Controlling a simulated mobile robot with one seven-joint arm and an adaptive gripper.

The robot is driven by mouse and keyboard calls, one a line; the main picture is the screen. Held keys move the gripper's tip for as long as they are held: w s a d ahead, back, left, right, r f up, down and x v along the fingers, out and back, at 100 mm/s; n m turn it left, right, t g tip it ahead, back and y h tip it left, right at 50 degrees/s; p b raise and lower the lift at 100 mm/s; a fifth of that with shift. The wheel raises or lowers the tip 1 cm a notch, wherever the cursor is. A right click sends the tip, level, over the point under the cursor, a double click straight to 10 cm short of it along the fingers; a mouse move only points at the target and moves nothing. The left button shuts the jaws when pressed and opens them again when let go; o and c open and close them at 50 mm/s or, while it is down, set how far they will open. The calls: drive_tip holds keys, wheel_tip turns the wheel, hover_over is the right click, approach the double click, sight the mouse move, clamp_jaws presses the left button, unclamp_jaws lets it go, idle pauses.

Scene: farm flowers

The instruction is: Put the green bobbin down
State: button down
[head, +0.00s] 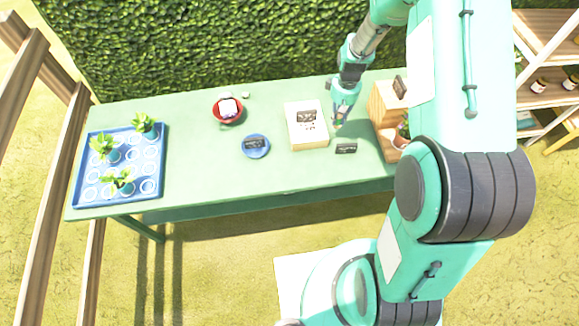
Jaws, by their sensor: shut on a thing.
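The bobbin is mostly hidden by the fingers and too small to make out clearly. I cannot tell whether it touches the table top.
A pale box (309,140) with a dark label stands left of my gripper, the wooden stand (385,118) right. A black label (346,148) lies in front. Further left are a blue dish (256,153), red bowl (220,119) and blue tray (81,178) with potted plants.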

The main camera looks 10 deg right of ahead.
drive_tip(key=s+a+f+p, duration=0.1)
drive_tip(key=s+a, duration=0.5)
drive_tip(key=s, duration=0.3)
drive_tip(key=s+a+f+p, duration=0.1)
drive_tip(key=s+a, duration=0.5)
drive_tip(key=s, duration=0.3)
drive_tip(key=s+a+f+n+p, duration=0.1)
drive_tip(key=s+a, duration=0.4)
drive_tip(key=s, duration=0.5)
drive_tip(key=shift+a, duration=0.4)
drive_tip(key=w+a, duration=0.1)
drive_tip(key=w, duration=0.4)
drive_tip(key=w+a+f, duration=0.1)
drive_tip(key=w, duration=0.4)
drive_tip(key=w+a+b, duration=0.1)
drive_tip(key=w, duration=0.4)
drive_tip(key=shift+w+a+f, duration=0.25)
drive_tip(key=shift+a, duration=0.05)
drive_tip(key=shift+f, duration=1.75)
drive_tip(key=shift+f+b, duration=0.15)
drive_tip(key=shift+b, duration=0.2)
